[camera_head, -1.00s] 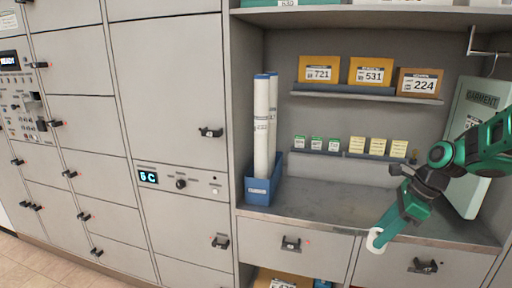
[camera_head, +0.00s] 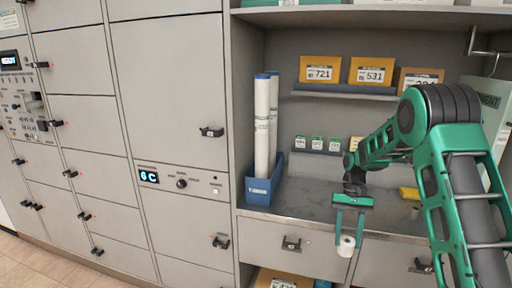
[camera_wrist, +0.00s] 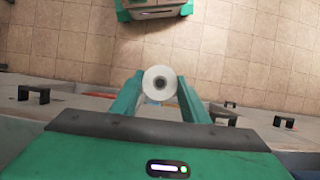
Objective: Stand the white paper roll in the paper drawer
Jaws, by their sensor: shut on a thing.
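My gripper (camera_head: 347,240) points down in front of the counter and is shut on the white paper roll (camera_head: 346,247). The roll looks short, with its round end and dark core hole facing the wrist camera, where the roll (camera_wrist: 159,84) sits between the two green fingers. It hangs in the air by the shut drawer fronts. The left drawer (camera_head: 270,237) and the right drawer (camera_head: 382,262) under the counter both look closed. I cannot tell which one is the paper drawer. My arm hides part of the right drawer.
A blue bin (camera_head: 258,191) with tall white tubes (camera_head: 262,125) stands at the counter's left. Yellow parcels (camera_head: 320,69) sit on the upper shelf. A yellow item (camera_head: 409,193) lies on the counter (camera_head: 310,202). Grey lockers (camera_head: 170,90) fill the left. Tiled floor (camera_wrist: 230,60) is open below.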

